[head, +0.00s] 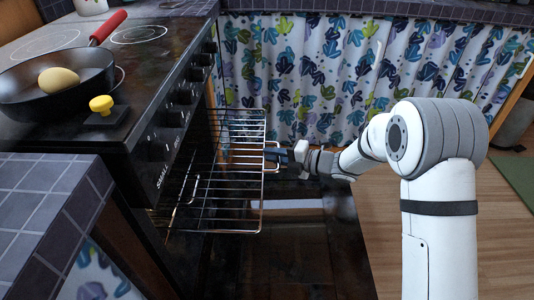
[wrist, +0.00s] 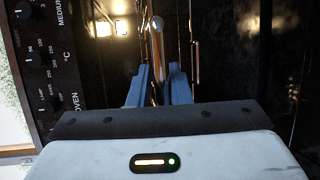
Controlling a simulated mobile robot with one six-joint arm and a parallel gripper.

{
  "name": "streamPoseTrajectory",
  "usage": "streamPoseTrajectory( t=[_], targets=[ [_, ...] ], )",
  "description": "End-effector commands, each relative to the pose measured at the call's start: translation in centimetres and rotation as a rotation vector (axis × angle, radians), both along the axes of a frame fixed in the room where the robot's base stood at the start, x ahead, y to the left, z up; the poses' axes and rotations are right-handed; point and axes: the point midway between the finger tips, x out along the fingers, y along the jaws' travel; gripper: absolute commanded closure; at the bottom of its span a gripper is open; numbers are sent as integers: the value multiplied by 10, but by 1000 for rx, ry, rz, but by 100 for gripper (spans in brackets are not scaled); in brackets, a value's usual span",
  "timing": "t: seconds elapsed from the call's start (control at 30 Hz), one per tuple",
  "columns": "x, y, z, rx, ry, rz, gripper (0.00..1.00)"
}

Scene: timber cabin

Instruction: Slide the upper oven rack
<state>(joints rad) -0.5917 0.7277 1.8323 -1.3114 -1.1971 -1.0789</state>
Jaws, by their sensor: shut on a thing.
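The upper oven rack (head: 263,205), a chrome wire grid, sticks out of the oven (head: 170,130) over the lowered oven door (head: 300,260). My gripper (head: 278,156) is at the rack's front edge, near its middle, with my arm reaching in from the right. In the wrist view my gripper's blue-grey fingers (wrist: 159,78) stand on either side of a shiny rack bar (wrist: 157,42) and are shut on it. The exact contact is small and partly hidden by the fingers.
A black frying pan (head: 55,85) with a red handle and an egg-shaped object (head: 59,80) sits on the cooktop. Several knobs line the oven front. A tiled counter (head: 40,210) is at the left. A leaf-patterned curtain (head: 300,75) hangs behind.

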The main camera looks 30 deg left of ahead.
Motion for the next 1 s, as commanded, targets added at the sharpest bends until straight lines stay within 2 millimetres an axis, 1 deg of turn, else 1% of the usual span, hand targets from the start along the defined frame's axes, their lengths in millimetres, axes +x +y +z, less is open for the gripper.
streamPoseTrajectory(
  t=[0.03,0.2,0.23,0.4,0.77,0.87,1.0],
  targets=[
    [0,-4,-10,-20,6,-6,100],
    [-3,0,-11,-19,6,0,100],
    [-3,0,-11,-21,6,1,80],
    [-6,3,-9,-18,4,7,66],
    [-7,5,-4,-9,1,11,66],
    [-5,-4,-1,-9,3,9,66],
    [-1,-27,4,-11,3,7,66]
  ],
)
